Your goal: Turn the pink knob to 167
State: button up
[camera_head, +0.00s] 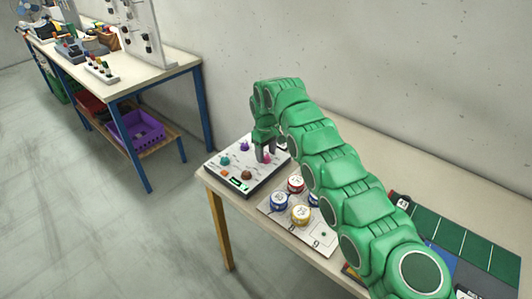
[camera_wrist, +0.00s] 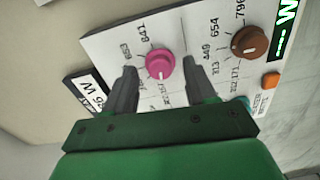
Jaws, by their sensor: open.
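The pink knob (camera_wrist: 160,64) stands on a white panel (camera_wrist: 105,45) and lies between the fingertips of my gripper (camera_wrist: 160,72) in the wrist view. The fingers are open, one on each side of the knob, with a gap to it on both sides. A pale pointer mark shows at the knob's lower edge in that view. Of the numbers around it, 841 is readable; others are small or blurred. In the head view, my gripper (camera_head: 265,152) points down over the panel (camera_head: 215,167), beside the pink knob (camera_head: 267,158), which it partly hides.
A brown knob (camera_wrist: 250,43), an orange button (camera_wrist: 270,80) and a lit display (camera_wrist: 288,22) share the panel. Teal (camera_head: 225,160) and purple (camera_head: 244,146) knobs stand left of my gripper. A board with round coloured pieces (camera_head: 301,214) lies close by. A wall rises behind.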

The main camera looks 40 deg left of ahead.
aim_at(266, 156)
notch_tip(266, 156, up, 6)
jog(key=shift+a+r, duration=0.1)
jog(key=shift+r, duration=0.6)
